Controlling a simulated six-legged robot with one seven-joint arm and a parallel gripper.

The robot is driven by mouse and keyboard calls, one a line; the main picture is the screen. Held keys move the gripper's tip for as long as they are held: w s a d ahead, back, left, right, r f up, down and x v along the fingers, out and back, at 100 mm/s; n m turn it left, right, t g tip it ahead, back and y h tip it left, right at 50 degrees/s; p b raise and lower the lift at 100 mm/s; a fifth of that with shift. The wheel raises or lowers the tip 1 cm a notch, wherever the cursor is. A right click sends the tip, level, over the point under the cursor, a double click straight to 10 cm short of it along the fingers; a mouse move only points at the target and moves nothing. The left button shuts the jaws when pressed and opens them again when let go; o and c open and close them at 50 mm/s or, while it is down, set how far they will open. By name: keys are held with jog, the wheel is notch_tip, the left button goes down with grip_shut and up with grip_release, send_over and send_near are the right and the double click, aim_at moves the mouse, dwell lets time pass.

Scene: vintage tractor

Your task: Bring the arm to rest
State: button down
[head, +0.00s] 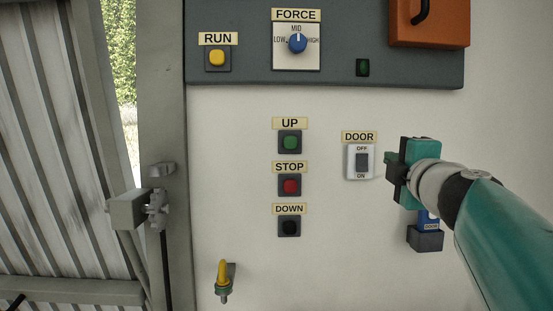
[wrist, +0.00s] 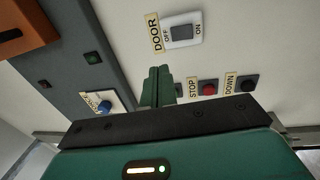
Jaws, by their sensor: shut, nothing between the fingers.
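My gripper (head: 389,170) is at the right of the head view, just right of the DOOR switch (head: 362,162). Its fingers are shut with nothing between them. In the wrist view the closed green fingers (wrist: 158,84) point toward the wall panel, below the DOOR switch (wrist: 183,33) in the picture. The switch is a white plate with a dark rocker marked OFF at the top and ON at the bottom. The fingertips look apart from the switch, though the exact gap is hard to tell. My green arm reaches in from the lower right and hides part of the wall.
Left of my gripper are the UP (head: 290,142), STOP (head: 290,186) and DOWN (head: 289,226) buttons. Above is a grey panel (head: 250,72) with a yellow RUN button (head: 217,57) and a blue FORCE knob (head: 298,43). A blue item in a dark holder (head: 426,239) sits below my gripper.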

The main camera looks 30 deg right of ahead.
jog(key=w+a+f+m+g+y, duration=0.1)
jog(key=w+a+f+m+g, duration=0.15)
jog(key=a+f+m, duration=0.5)
jog(key=w+a+f+m+g+y, duration=0.15)
jog(key=w+a+f+m, duration=0.25)
jog(key=a+f, duration=0.6)
jog(key=s+a+f+g+y, duration=0.3)
jog(key=s+a+f, duration=0.1)
jog(key=a+f, duration=0.5)
jog(key=s+a+f+g+y, duration=0.4)
jog(key=a+f, duration=0.5)
jog(key=f, duration=0.3)
jog(key=shift+s+f, duration=0.25)
